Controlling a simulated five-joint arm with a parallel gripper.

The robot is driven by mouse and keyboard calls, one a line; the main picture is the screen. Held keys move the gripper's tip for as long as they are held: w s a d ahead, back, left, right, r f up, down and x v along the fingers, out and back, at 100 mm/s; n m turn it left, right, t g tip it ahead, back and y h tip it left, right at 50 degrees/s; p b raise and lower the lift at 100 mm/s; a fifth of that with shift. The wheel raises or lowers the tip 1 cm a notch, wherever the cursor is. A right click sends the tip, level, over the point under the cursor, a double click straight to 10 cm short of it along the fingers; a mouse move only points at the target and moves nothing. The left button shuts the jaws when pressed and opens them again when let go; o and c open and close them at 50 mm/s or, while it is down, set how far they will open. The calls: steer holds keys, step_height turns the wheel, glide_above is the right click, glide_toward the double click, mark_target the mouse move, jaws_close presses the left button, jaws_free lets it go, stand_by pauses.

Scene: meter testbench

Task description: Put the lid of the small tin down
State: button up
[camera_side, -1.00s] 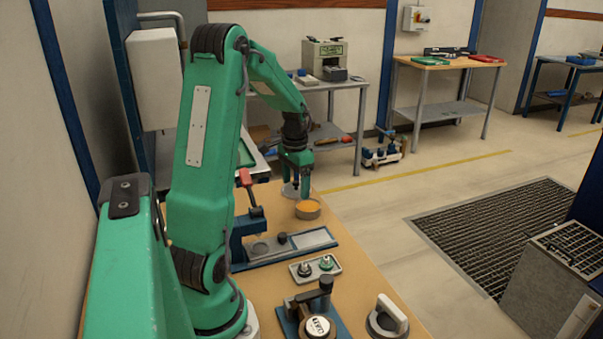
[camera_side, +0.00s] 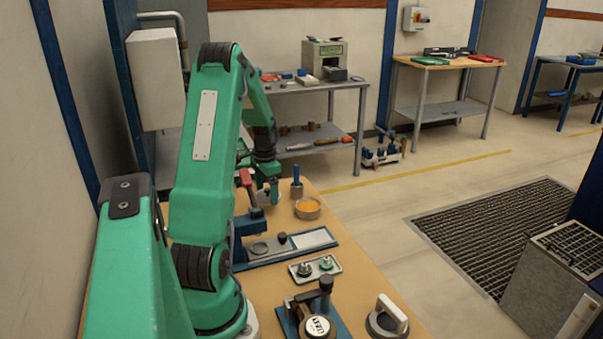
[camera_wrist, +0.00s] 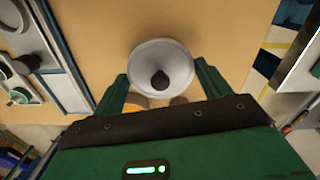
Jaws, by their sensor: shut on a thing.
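The lid (camera_wrist: 160,55) is a pale round disc with a dark knob, seen in the wrist view. My gripper (camera_wrist: 162,78) is shut on it, with a green finger at each side. In the side view my gripper (camera_side: 270,197) hangs low over the bench, left of the small tin; the lid cannot be made out there. The small tin (camera_side: 307,208) stands uncovered on the bench with orange contents. Part of something orange (camera_wrist: 135,102) shows between the fingers in the wrist view. Whether the lid touches the bench cannot be told.
A pot with a blue handle (camera_side: 297,188) stands behind the tin. A blue fixture with a grey plate (camera_side: 285,248), a small tray (camera_side: 315,268), a clamp device (camera_side: 318,318) and a handled disc (camera_side: 387,320) lie nearer. Bare bench (camera_wrist: 100,30) surrounds the lid.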

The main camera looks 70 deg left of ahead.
mark_target(266, 193)
steer(key=shift+s+a+f, duration=0.1)
steer(key=shift+f, duration=0.05)
steer(key=shift+f, duration=1.95)
steer(key=shift+f, duration=0.1)
steer(key=o, duration=1)
steer(key=shift+c, duration=0.2)
step_height(266, 193, up, 12)
